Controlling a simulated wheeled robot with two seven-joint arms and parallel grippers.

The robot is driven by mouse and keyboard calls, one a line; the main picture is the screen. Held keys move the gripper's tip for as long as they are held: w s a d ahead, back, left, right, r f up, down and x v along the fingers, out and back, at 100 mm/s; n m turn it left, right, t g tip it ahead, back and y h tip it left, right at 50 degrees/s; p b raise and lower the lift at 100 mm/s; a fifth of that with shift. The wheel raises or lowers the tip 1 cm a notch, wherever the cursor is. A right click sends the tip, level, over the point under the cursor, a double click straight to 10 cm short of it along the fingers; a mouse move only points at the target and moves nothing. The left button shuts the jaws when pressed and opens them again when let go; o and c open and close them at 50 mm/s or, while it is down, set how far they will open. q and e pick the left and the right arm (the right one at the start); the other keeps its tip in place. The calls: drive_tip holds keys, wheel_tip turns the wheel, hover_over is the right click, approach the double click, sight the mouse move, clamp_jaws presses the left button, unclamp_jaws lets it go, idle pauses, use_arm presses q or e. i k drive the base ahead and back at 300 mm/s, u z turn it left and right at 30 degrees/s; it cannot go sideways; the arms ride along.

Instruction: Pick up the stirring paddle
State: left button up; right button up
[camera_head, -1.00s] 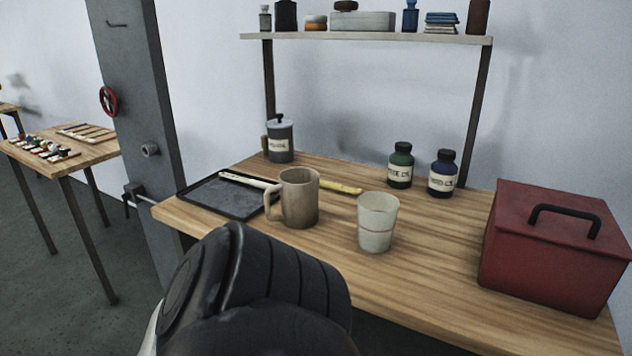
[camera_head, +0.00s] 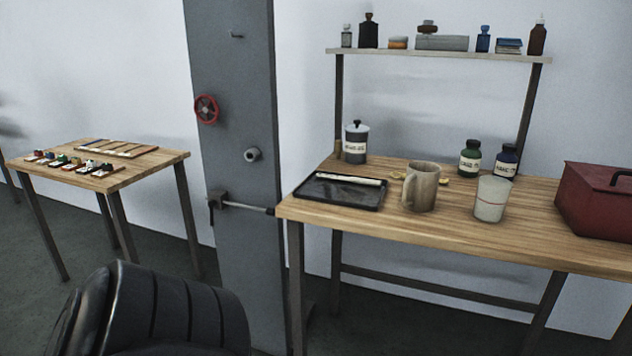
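A pale, flat stick (camera_head: 350,179), which may be the stirring paddle, lies across the far part of a black tray (camera_head: 340,202) on the wooden workbench (camera_head: 470,225). A yellowish piece (camera_head: 446,181) shows just right of and behind the brown mug (camera_head: 424,187); the mug hides whether it is a separate thing. A dark, ribbed part of my own arm fills the lower left. No fingers of either gripper show.

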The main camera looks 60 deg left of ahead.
sight(356, 180)
drive_tip(key=u, duration=2.25)
